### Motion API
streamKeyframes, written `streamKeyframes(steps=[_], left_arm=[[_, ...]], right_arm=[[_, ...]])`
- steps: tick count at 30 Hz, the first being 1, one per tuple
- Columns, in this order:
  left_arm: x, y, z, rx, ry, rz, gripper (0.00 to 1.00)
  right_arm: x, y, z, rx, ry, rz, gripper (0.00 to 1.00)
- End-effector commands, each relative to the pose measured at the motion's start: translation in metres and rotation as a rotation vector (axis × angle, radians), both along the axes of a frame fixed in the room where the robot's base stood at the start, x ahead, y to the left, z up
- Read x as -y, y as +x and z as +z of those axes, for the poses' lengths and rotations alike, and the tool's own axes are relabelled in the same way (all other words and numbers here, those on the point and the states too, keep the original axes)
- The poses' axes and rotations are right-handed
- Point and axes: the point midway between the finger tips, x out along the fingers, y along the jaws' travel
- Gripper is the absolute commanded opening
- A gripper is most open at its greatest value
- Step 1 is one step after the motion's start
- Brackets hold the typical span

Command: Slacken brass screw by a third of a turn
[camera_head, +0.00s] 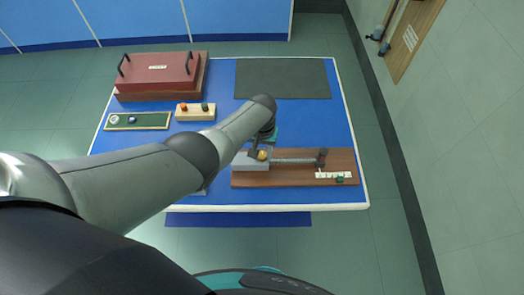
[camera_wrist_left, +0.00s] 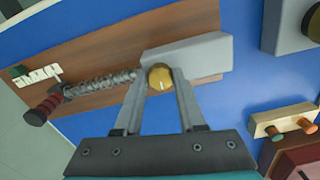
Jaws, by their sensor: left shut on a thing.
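The brass screw (camera_head: 262,155) is a round golden knob at the side of a grey block (camera_head: 247,164) on a brown wooden board (camera_head: 290,178). It also shows in the left wrist view (camera_wrist_left: 159,77). My left gripper (camera_head: 258,153) reaches down over it, and in the wrist view its two fingers (camera_wrist_left: 159,82) close on the knob from both sides. A rod runs from the block to a dark upright part (camera_head: 321,157) with a red-and-black handle in the wrist view (camera_wrist_left: 43,106). My right gripper does not show.
A dark mat (camera_head: 283,79) lies empty at the back. White labels (camera_head: 333,175) sit on the board.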

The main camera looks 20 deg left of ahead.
Motion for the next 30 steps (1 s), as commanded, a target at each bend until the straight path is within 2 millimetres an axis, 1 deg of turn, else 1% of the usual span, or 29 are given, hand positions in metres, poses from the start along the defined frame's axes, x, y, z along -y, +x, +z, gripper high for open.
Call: streamKeyframes(steps=[6, 17, 18, 25, 26, 30], left_arm=[[0.0001, 0.0006, 0.0005, 0.001, -0.001, 0.034, 0.0], [0.0, 0.0008, 0.0005, 0.002, -0.001, 0.038, 0.0], [0.0, 0.0008, 0.0005, 0.002, -0.001, 0.038, 0.41], [-0.0001, 0.0006, 0.0004, 0.001, -0.001, 0.036, 0.67], [-0.0001, 0.0006, 0.0004, 0.001, -0.001, 0.036, 0.69], [-0.0001, 0.0004, 0.0002, 0.001, 0.0, 0.035, 0.69]], right_arm=[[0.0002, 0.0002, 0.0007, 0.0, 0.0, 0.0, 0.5], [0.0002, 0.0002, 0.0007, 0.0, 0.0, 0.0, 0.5], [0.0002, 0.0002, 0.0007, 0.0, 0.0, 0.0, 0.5], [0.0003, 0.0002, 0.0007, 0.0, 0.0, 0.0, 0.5], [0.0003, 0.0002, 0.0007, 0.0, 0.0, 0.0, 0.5], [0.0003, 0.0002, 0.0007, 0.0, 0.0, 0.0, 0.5]])
